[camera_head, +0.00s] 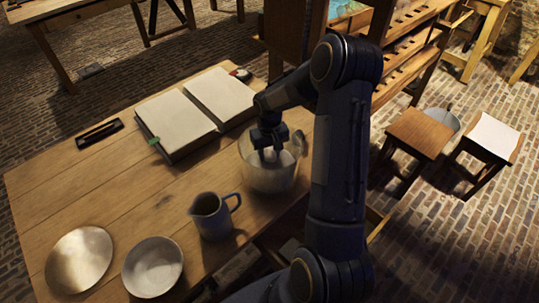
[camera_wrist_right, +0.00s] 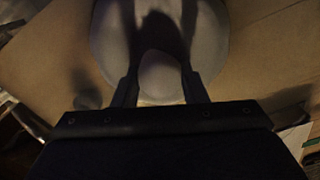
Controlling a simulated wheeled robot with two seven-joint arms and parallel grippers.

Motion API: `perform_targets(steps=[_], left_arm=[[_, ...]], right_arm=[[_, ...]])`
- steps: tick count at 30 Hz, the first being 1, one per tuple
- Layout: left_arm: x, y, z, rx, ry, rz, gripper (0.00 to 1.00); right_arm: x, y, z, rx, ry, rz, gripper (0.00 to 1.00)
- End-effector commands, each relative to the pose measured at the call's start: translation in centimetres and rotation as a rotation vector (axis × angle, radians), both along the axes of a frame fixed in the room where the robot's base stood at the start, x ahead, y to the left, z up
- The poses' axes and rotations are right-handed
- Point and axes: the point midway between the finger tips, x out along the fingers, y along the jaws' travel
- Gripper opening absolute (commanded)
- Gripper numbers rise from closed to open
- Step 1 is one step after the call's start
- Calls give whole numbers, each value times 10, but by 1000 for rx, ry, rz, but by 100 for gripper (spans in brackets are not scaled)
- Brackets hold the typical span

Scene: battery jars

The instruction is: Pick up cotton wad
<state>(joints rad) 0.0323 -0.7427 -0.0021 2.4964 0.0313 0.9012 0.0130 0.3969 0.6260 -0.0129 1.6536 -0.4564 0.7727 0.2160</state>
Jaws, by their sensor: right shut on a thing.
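A round clear glass jar (camera_head: 268,181) stands near the right edge of the wooden table. My right gripper (camera_head: 270,152) reaches down from above, with its fingers inside the jar's mouth. In the right wrist view the gripper (camera_wrist_right: 158,82) has a pale rounded lump, the cotton wad (camera_wrist_right: 160,76), between its fingers and is shut on it. The jar's round outline lies behind it there. The wad's lower part is dim and hard to make out. My left gripper is not in view.
A grey pitcher (camera_head: 212,217) stands close in front of the jar. The table's middle left is clear.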

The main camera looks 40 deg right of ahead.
Motion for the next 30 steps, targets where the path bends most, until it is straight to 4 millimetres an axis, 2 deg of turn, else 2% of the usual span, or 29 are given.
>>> perform_targets(steps=[8, 13, 16, 24, 30], left_arm=[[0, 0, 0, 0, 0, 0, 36], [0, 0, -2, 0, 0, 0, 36], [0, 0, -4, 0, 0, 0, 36], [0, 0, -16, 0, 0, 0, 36], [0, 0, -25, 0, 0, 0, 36]], right_arm=[[0, 0, 3, -1, -2, 0, 14], [1, -1, 18, -2, -4, 0, 14], [0, 0, 35, -2, -6, 0, 14], [-42, 36, 95, -1, -8, 3, 14], [-79, 67, 113, -1, -5, 3, 14]])
